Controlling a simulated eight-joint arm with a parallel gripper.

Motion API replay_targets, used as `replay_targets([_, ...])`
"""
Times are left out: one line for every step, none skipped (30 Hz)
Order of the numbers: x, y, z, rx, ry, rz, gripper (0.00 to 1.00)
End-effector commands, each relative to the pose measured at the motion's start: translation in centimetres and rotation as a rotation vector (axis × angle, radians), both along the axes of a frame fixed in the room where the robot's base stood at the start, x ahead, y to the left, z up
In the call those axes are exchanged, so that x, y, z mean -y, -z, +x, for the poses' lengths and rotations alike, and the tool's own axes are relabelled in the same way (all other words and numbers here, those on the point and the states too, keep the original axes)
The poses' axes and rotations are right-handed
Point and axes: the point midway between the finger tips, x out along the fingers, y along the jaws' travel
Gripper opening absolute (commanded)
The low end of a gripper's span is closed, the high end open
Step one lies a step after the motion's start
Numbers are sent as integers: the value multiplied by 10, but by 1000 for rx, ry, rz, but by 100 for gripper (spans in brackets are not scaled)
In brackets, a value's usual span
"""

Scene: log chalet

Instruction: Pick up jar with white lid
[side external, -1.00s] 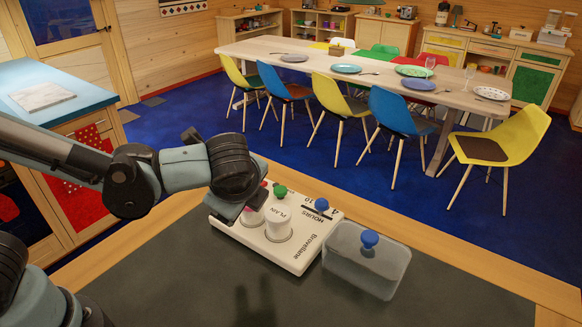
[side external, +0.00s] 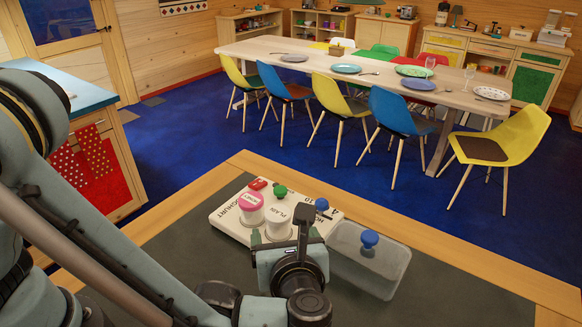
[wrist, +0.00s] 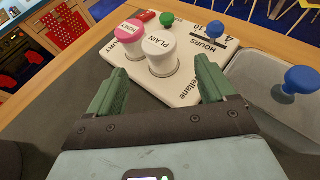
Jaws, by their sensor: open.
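The jar with the white lid (side external: 278,226), its lid marked PLAIN, stands on a white yogurt-maker board. In the wrist view the white-lid jar (wrist: 160,52) is upright, ahead of and between my fingertips. A jar with a pink lid (wrist: 131,37) stands close beside it on the left; this pink-lid jar also shows in the side view (side external: 250,206). My gripper (wrist: 162,80) is open and empty, its two green fingers spread short of the white-lid jar. In the side view my wrist hides part of the board and the jar's lower right side.
The white board (side external: 225,220) also carries a green knob (side external: 280,192), a red switch and a blue knob (side external: 322,204). A clear lidded box (side external: 345,262) with a blue knob stands close to its right. The dark table mat (side external: 400,305) is bare in front.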

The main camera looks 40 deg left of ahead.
Motion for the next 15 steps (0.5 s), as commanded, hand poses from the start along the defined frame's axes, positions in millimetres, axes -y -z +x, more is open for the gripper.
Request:
replay_targets([-5,2,4,1,-3,-1,83])
replay_targets([-6,3,6,1,-2,-1,83])
replay_targets([-7,4,7,1,-2,-1,83])
replay_targets([-8,5,8,0,-1,0,83])
replay_targets([-9,5,9,1,-2,-1,83])
replay_targets([-11,6,11,0,-2,-2,83])
replay_targets([-13,7,13,0,-2,-2,83])
replay_targets([-15,9,15,0,-2,-2,83])
replay_targets([-19,11,18,0,-3,-1,83])
replay_targets([-22,12,21,0,-4,-1,83])
replay_targets([-25,14,25,0,-4,-2,83])
replay_targets([-30,17,29,1,-5,-2,83])
replay_targets([-33,19,32,0,-4,-2,83])
replay_targets([-36,20,35,0,-4,-2,83])
replay_targets([-39,23,39,0,-4,-2,83])
